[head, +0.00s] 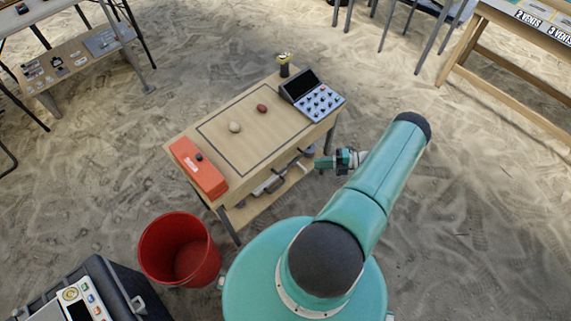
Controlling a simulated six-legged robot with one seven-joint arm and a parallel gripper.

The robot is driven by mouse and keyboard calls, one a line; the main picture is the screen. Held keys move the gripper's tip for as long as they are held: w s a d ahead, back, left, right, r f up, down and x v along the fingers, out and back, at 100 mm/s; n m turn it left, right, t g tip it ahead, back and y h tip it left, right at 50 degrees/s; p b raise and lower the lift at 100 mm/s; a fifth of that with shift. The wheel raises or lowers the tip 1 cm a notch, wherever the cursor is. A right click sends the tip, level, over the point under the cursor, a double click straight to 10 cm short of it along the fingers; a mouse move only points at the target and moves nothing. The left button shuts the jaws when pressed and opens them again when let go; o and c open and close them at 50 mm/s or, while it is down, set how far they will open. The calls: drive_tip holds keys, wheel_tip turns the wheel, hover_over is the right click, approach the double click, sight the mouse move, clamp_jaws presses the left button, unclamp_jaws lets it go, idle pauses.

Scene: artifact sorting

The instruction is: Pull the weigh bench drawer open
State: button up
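The weigh bench (197,137) is a small wooden table with dark legs, in the middle of the head view. Its front side faces my arm. A grey metallic piece (268,184) shows below the front edge of the top; I cannot tell whether it is the drawer's handle or something on the lower shelf. I cannot make out how far the drawer is open. My gripper (320,163) points left at the bench's front right corner and appears apart from it. Its fingers are too small to show a gap.
On the bench top are an orange box (198,168), a pale round stone (235,127), a reddish stone (262,109) and a dark device with buttons (313,95). A red bucket (178,249) stands at the near left beside a black case (112,290).

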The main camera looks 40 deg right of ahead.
sight(289, 165)
drive_tip(key=x, duration=1.2)
drive_tip(key=shift+w+a, duration=0.15)
clamp_jaws()
